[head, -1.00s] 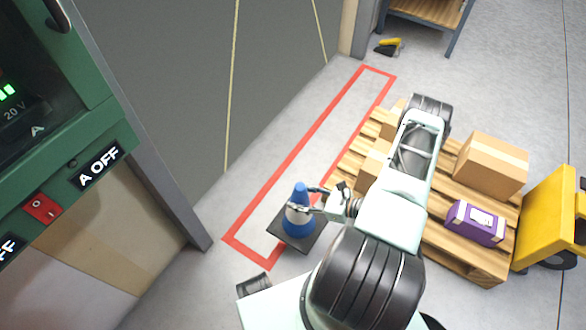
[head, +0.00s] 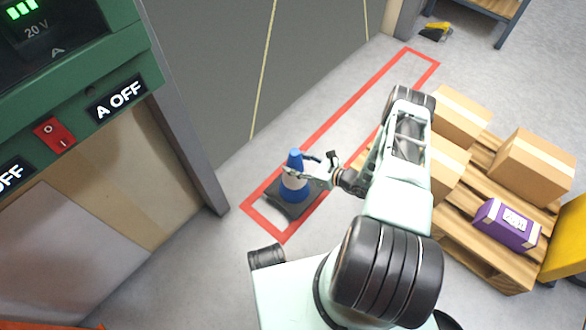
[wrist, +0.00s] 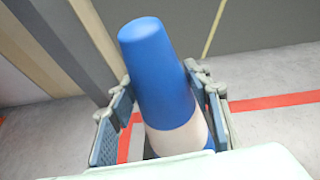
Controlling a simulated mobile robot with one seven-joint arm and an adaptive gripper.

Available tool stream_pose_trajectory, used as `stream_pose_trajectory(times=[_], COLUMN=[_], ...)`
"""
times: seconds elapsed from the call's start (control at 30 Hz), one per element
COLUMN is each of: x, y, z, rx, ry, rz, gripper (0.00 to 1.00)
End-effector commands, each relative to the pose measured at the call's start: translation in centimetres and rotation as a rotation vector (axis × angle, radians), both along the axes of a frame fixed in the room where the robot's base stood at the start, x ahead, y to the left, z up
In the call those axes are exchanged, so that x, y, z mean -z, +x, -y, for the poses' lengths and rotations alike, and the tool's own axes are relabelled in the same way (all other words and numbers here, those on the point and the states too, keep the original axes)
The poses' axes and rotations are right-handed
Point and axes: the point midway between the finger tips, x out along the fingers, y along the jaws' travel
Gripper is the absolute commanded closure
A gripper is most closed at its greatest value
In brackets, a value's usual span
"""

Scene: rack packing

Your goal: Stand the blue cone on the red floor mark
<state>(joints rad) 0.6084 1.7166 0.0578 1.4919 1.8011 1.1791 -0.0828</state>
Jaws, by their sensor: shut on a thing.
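The blue cone (head: 294,162) has a white band and a dark square base (head: 291,204). My gripper (head: 312,172) is shut on the cone around its upper part, with the cone close to upright. In the wrist view the cone (wrist: 150,58) stands between the two finger pads (wrist: 162,121). The red floor mark (head: 353,92) is a long outlined rectangle on the floor. In the head view the base overlaps the near end of this outline. I cannot tell whether the base touches the floor.
A wooden pallet (head: 467,240) with cardboard boxes (head: 534,166) and a purple box (head: 506,224) stands to the right of my arm. A green cabinet (head: 90,75) is at the left. A grey panel (head: 215,70) runs behind the mark. The mark's far part is clear.

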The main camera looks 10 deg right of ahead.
Motion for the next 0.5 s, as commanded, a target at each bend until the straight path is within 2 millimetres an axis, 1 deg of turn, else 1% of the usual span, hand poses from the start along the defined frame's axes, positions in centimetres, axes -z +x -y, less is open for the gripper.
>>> stream_pose_trajectory(times=[0.07,0.17,0.3,0.37,0.5], x=[0.3,1.3,3.5,3.9,3.8], y=[0.4,0.8,0.7,0.8,0.8], z=[-0.2,-0.7,-0.5,-0.5,-0.4], rx=[0.0,-0.003,-0.001,-0.001,0.0], ry=[0.001,0.002,0.0,0.001,0.0], rz=[0.004,0.004,0.003,0.003,0.005], gripper=[1.0,1.0,1.0,1.0,1.0])
